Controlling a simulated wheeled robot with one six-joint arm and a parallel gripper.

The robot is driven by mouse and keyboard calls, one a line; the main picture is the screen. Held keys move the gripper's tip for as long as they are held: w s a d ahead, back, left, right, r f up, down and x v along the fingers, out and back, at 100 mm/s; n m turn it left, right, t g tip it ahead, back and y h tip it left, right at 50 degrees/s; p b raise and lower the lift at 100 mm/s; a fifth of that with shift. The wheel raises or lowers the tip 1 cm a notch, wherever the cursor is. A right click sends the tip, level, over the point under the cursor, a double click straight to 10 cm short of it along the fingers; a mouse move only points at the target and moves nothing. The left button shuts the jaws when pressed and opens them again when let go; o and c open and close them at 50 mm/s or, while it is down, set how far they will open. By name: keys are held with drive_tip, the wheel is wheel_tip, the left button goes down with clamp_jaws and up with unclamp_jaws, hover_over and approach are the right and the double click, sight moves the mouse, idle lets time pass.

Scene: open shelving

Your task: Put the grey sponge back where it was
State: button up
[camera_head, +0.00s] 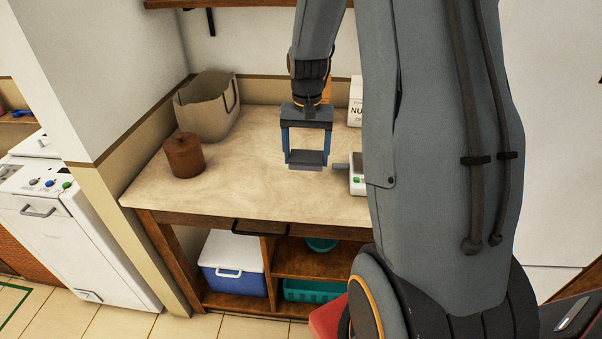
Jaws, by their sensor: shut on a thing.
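My gripper (308,155) reaches down over the light countertop (240,200), near its middle. Its blue fingers are shut on the grey sponge (307,160), a flat grey slab between the fingertips. The sponge is just above the countertop or touching it; I cannot tell which. My own arm hides the right part of the countertop.
A brown lidded pot (184,156) and a beige basket (207,106) stand on the left of the countertop. A white box (356,102) and a white device with a green button (357,181) are partly hidden at right. A blue cooler (234,277) sits below.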

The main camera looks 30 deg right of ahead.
sight(305, 159)
drive_tip(key=f+p, duration=0.1)
drive_tip(key=f, duration=0.3)
drive_tip(key=shift+a, duration=0.2)
drive_tip(key=shift+f+p, duration=0.55)
drive_tip(key=shift+f, duration=1.55)
drive_tip(key=o, duration=1)
drive_tip(key=shift+r, duration=0.15)
